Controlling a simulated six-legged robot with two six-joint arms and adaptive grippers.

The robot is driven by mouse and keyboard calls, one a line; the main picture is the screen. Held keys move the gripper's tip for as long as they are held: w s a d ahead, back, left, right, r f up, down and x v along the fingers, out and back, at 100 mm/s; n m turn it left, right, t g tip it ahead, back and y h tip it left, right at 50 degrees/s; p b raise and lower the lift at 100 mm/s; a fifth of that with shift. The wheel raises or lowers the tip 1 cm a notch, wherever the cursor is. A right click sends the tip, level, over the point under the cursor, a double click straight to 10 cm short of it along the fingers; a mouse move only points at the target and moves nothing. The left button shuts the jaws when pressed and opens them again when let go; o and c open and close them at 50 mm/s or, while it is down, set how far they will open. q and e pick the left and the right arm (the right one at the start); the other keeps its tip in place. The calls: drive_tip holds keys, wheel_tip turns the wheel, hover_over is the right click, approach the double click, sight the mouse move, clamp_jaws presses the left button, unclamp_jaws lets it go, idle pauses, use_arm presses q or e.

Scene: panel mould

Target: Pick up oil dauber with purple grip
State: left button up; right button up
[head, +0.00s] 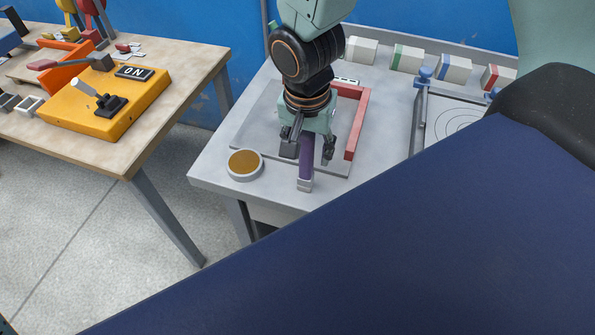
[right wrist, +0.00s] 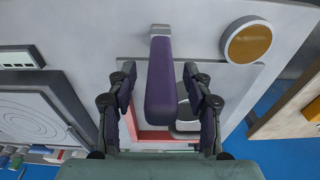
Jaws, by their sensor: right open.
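The oil dauber with the purple grip (head: 306,167) lies on the grey table between the fingers of my right gripper (head: 310,150). Its pale square end (head: 305,185) points toward the table's front edge. In the right wrist view the purple grip (right wrist: 160,80) runs between the two open fingers of my right gripper (right wrist: 160,90), with a gap visible on each side. The pale end (right wrist: 160,30) lies beyond the fingertips. Whether the fingers are down at the grip's height is hard to tell. My left gripper is not in view.
A round dish with brown contents (head: 245,164) stands left of the dauber. A red angled bar (head: 357,125) lies close behind on the right. Several colour-banded blocks (head: 405,58) line the back. A yellow switch box (head: 105,105) sits on the separate left table.

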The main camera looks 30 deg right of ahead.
drive_tip(key=shift+a+r, duration=0.1)
drive_tip(key=shift+a, duration=0.25)
drive_tip(key=shift+s+d, duration=0.1)
drive_tip(key=shift+d, duration=0.1)
drive_tip(key=shift+c, duration=1.2)
drive_tip(key=shift+d, duration=0.25)
drive_tip(key=c, duration=0.3)
drive_tip(key=shift+a, duration=0.25)
drive_tip(key=shift+c, duration=1.4)
drive_tip(key=shift+a, duration=0.1)
clamp_jaws()
drive_tip(key=shift+d, duration=0.25)
drive_tip(key=shift+r, duration=0.15)
wheel_tip(320, 180, up, 9)
drive_tip(key=shift+f+p, duration=0.1)
drive_tip(key=shift+p, duration=0.95)
drive_tip(key=shift+r, duration=0.35)
drive_tip(key=shift+w+a+r, duration=0.15)
drive_tip(key=shift+w, duration=0.1)
